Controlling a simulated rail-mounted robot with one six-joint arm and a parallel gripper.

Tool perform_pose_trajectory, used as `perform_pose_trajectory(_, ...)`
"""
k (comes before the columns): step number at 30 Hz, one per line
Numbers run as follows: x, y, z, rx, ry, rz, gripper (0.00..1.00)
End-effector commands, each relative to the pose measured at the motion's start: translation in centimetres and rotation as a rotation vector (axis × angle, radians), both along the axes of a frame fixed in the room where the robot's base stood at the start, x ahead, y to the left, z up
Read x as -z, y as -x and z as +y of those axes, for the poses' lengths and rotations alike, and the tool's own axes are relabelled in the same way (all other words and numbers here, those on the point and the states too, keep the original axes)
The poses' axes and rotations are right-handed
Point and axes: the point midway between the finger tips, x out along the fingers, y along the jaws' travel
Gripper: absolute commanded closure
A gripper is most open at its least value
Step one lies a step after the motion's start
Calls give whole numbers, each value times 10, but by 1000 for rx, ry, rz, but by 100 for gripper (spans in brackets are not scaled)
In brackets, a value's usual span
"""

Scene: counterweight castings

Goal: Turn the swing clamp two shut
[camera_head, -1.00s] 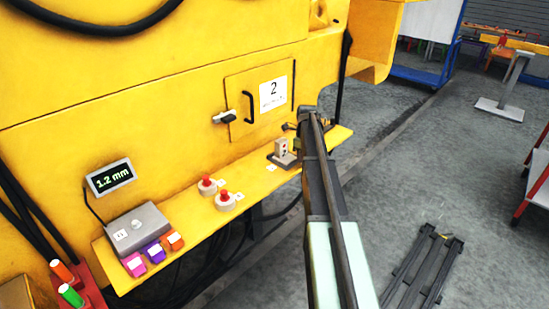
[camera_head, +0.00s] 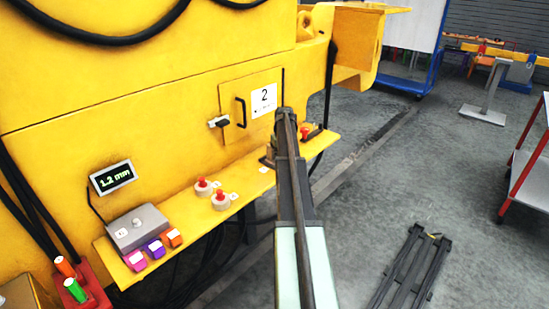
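A panel door (camera_head: 236,88) marked 2 is set in the yellow machine wall. A small grey and black latch (camera_head: 219,122) sits at its left edge, beside a black pull handle. On the yellow ledge below, a small grey fixture (camera_head: 267,159) is mostly hidden behind my arm. A red-topped part (camera_head: 306,133) shows on the ledge just right of my arm. I cannot tell which of these is swing clamp two, or its state. My gripper (camera_head: 285,116) is at the far end of my arm, in front of the door's lower right; its fingers cannot be made out.
Two red-topped buttons (camera_head: 220,199), a grey box (camera_head: 138,228), a display (camera_head: 113,177) reading 1.2 mm and several coloured blocks (camera_head: 155,248) line the ledge (camera_head: 195,232). A dark frame (camera_head: 412,265) lies on the floor at right. Open floor surrounds it.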

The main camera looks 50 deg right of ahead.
Motion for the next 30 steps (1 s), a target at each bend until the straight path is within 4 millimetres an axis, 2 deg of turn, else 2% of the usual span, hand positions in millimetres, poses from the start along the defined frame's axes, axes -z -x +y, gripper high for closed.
perform_pose_trajectory(13, 0, 1, -4, 15, 1, -2, 100)
perform_pose_trajectory(14, 0, 1, -4, 15, 1, -2, 74)
perform_pose_trajectory(18, 0, 1, -4, 15, 1, -2, 53)
perform_pose_trajectory(26, -1, 1, -4, 15, 0, -1, 51)
perform_pose_trajectory(30, -12, 1, -4, 15, 0, -1, 51)
